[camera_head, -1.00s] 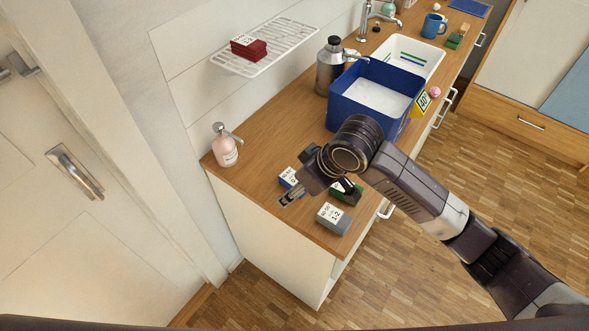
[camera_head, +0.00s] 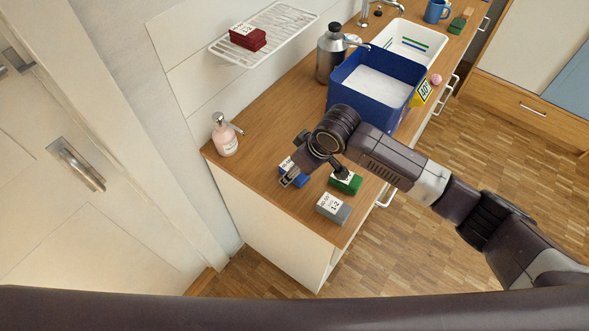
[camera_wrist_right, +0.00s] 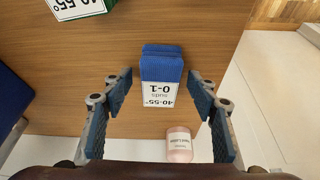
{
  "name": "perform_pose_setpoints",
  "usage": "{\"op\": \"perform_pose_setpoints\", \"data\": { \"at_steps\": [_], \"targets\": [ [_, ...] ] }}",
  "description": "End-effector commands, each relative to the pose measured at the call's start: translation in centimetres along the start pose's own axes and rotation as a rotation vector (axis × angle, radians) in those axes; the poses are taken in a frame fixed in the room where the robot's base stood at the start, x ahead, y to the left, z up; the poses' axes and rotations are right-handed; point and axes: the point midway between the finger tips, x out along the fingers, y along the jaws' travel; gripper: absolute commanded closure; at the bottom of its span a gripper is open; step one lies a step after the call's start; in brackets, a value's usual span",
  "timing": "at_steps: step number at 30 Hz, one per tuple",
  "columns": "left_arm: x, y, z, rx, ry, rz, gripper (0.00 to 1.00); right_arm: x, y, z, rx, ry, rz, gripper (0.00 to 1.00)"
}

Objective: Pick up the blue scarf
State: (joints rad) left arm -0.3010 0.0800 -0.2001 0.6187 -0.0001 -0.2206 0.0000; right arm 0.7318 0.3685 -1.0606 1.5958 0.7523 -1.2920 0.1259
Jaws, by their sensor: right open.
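The blue scarf is a small folded block with a white label reading "40-55° suds 0-1". In the head view the blue scarf (camera_head: 300,180) lies on the wooden counter, partly hidden by my right gripper (camera_head: 314,178). In the right wrist view the scarf (camera_wrist_right: 160,68) lies ahead, between the two blue finger pads of my right gripper (camera_wrist_right: 160,80). The gripper is open, with a visible gap on each side of the scarf. It holds nothing. My left gripper is not in view.
A green folded cloth (camera_head: 346,183) and a grey one (camera_head: 333,208) lie close by. A pink soap bottle (camera_head: 225,137) stands at the left counter edge. A blue suds basin (camera_head: 345,99) and a metal flask (camera_head: 330,55) stand behind. Red cloths (camera_head: 247,38) rest on a rack.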

Motion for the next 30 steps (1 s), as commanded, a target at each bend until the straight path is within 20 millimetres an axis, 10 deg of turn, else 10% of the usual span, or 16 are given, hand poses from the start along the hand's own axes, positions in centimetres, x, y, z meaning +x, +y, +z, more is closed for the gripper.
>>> {"op": "perform_pose_setpoints", "data": {
  "at_steps": [5,17,30],
  "targets": [
    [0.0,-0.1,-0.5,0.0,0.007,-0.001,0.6,0.0,0.0,0.0,0.0,0.001,0.0,0.46],
    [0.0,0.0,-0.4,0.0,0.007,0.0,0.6,0.0,0.0,0.0,0.0,0.001,0.0,0.9],
    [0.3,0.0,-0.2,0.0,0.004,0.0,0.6,-1.1,0.0,-0.6,0.0,0.004,0.0,0.92]
  ]
}}
